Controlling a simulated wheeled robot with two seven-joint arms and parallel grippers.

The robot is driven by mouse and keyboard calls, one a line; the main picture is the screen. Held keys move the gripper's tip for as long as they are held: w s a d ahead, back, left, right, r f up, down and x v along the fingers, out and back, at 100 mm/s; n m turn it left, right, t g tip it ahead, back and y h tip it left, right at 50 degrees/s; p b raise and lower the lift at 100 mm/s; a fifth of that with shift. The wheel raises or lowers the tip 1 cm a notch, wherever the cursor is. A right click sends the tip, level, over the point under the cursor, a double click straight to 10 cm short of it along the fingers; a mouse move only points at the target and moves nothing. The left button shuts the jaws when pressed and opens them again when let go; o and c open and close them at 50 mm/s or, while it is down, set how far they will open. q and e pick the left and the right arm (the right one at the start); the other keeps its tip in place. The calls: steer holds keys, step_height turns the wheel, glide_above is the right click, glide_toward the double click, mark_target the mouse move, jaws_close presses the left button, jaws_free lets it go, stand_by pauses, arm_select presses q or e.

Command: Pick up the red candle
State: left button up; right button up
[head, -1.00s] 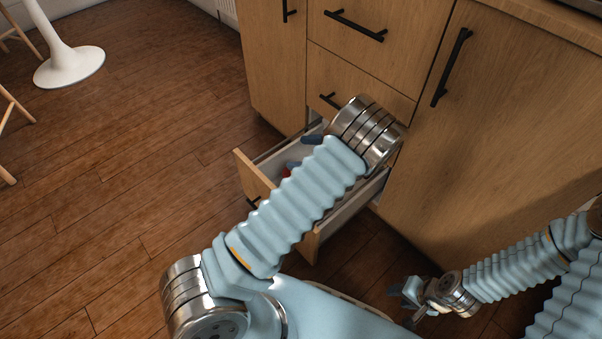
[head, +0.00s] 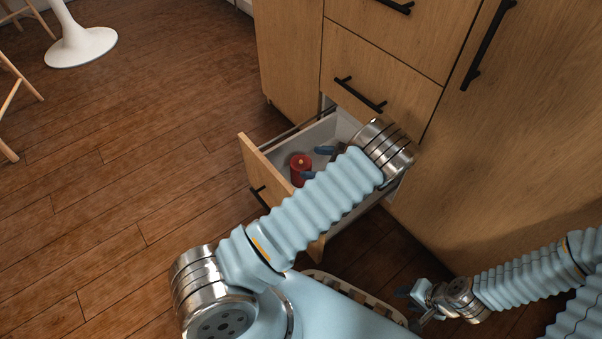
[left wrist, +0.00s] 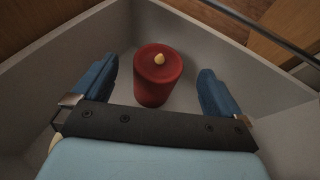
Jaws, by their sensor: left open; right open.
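The red candle (head: 300,168) stands upright in the open bottom drawer (head: 262,172), near its front left part in the head view. In the left wrist view the candle (left wrist: 158,76) sits between and a little beyond the open blue fingers of my left gripper (left wrist: 158,88), with gaps on both sides. In the head view my left gripper (head: 315,163) is inside the drawer, partly hidden behind my left arm, with the candle beside it. My right gripper (head: 418,300) is open and empty at the lower right, away from the drawer.
The drawer's pale walls (left wrist: 65,50) surround the candle and my left gripper closely. Closed wooden drawers (head: 375,85) and a cabinet door (head: 500,130) rise behind. A white table base (head: 80,45) stands far left. The wooden floor left of the drawer is clear.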

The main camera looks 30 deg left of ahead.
mark_target(303, 161)
arm_select(q)
steer(key=b+x, duration=0.1)
steer(key=x, duration=0.6)
steer(key=shift+a, duration=0.15)
steer(key=c, duration=1.6)
